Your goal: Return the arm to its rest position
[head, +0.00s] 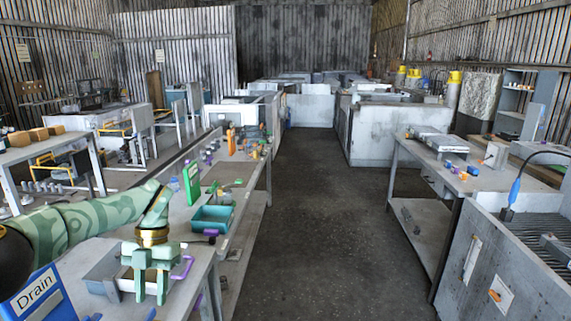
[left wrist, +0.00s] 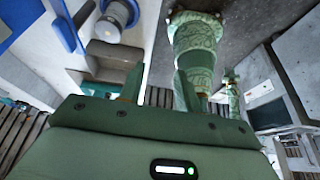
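My left arm comes in from the left in the head view. My left gripper (head: 150,292) points down above the near end of the left workbench (head: 190,262). Its two green fingers stand apart with nothing seen between them. In the left wrist view, the gripper's green body (left wrist: 150,145) fills the bottom and the fingers show a gap with no object held. Green patterned arm parts of mine show beyond it in that view. My right gripper is not seen in the head view.
A grey tray (head: 103,272) lies behind and below the left gripper, with a purple handle (head: 183,268) close to its right. A teal bin (head: 212,219) and a green panel (head: 192,183) stand farther along the bench. A blue Drain sign (head: 40,298) is at lower left. The central floor (head: 310,210) is clear.

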